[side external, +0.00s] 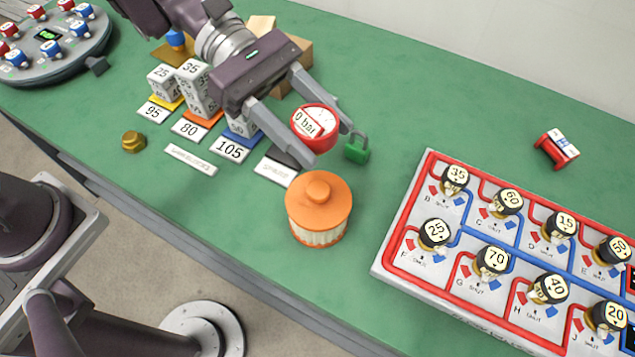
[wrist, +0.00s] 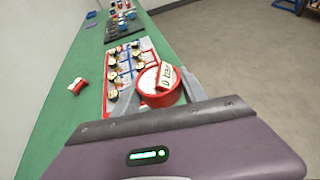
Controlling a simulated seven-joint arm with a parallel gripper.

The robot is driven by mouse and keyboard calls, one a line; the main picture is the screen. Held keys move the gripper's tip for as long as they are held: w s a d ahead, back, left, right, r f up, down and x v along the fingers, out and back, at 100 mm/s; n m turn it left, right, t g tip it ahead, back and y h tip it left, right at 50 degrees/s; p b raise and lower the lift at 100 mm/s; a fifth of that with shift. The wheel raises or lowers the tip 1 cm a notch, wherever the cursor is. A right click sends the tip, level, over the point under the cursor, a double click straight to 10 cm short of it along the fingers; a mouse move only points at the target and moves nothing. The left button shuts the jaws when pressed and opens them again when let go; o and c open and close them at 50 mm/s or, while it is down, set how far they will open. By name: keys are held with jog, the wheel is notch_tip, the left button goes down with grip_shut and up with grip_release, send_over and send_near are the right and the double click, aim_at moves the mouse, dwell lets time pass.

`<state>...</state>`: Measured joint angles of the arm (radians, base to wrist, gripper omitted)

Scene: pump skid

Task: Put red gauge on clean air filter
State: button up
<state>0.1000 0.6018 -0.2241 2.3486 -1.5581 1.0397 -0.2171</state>
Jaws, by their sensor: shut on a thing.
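The red gauge (side external: 315,128) is a round red piece with a white dial marked "0 bar". My gripper (side external: 322,140) is shut on it and holds it above the table. The gauge also shows in the wrist view (wrist: 160,86), between the fingers, with its dial facing up and a little tilted. The clean air filter (side external: 318,208) seems to be the orange-capped, pale pleated cylinder standing upright on the green table. In the side view it is just below the gauge and apart from it. The filter does not show in the wrist view.
A green padlock (side external: 357,147) is right of my fingers. Numbered blocks and cards (side external: 190,100) stand to the left. A valve board (side external: 500,250) with several black-topped knobs lies to the right. A red-and-white piece (side external: 557,149) and a brass nut (side external: 133,141) lie loose.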

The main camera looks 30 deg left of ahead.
aim_at(319, 189)
jog(key=f, duration=0.9)
jog(key=shift+s+d+f, duration=0.15)
jog(key=shift+d+f, duration=0.1)
jog(key=shift+d, duration=0.1)
jog(key=o, duration=1.5)
jog(key=shift+f, duration=0.1)
